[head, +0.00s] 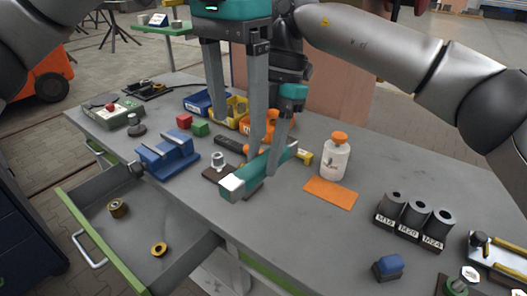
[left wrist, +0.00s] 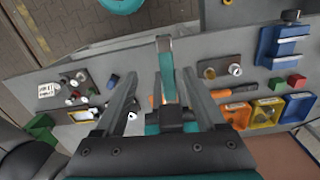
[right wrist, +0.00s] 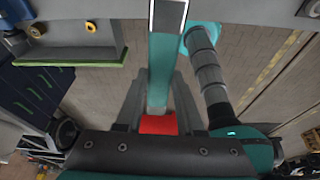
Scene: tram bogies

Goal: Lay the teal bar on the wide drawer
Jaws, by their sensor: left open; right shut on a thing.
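The teal bar (head: 258,172) with a pale end hangs tilted above the table. My right gripper (head: 273,165) is shut on it. In the right wrist view the bar (right wrist: 161,70) runs up between the fingers, with a red part at its near end. My left gripper (head: 240,137) is open and empty just above and behind the bar; in the left wrist view the bar (left wrist: 166,75) shows between its spread fingers. An open grey drawer (head: 110,235) with a green front edge sticks out at the lower left, also in the right wrist view (right wrist: 75,35).
Two brass rings (head: 118,207) (head: 158,249) lie apart in the drawer, leaving bare floor. A blue vise-like block (head: 167,157) stands on the table beside the drawer. A white bottle (head: 336,160), an orange mat (head: 331,193) and dark cylinders (head: 416,213) are to the right.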

